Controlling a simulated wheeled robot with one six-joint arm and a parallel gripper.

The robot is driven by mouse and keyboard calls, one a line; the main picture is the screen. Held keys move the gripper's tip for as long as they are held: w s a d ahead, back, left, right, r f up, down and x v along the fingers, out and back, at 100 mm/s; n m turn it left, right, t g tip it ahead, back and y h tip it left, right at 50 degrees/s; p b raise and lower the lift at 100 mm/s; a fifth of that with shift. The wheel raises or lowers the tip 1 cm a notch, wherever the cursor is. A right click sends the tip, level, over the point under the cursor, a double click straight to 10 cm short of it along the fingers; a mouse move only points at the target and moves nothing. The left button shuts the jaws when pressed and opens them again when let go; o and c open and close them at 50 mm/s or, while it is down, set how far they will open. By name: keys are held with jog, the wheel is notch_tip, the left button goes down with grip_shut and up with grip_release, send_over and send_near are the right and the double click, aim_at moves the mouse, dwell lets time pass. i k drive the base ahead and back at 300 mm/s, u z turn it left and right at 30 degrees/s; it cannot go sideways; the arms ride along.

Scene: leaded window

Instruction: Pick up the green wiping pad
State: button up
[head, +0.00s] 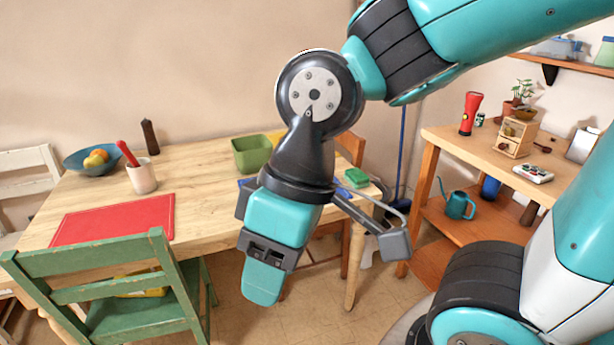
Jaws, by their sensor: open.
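The green wiping pad (356,177) is a small bright green block lying near the right end of the wooden table. It shows just right of my wrist in the picture. My gripper (265,268) hangs in front of the table's right part, lower in the picture than the pad and apart from it. It is open, and I see nothing held in it. My arm and gripper hide part of the table's right end. A blue item (354,191) lies close to the pad, partly hidden by my gripper.
The wooden table (205,155) bears a green bin (252,153), a red mat (113,219), a white cup (142,176) and a blue fruit bowl (92,159). A green chair (115,285) stands in front. A wooden shelf unit (460,143) stands at right, with floor between.

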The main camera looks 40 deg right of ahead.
aim_at(355, 178)
jog(key=z, duration=0.05)
jog(key=i, duration=1.35)
jog(key=z, duration=0.65)
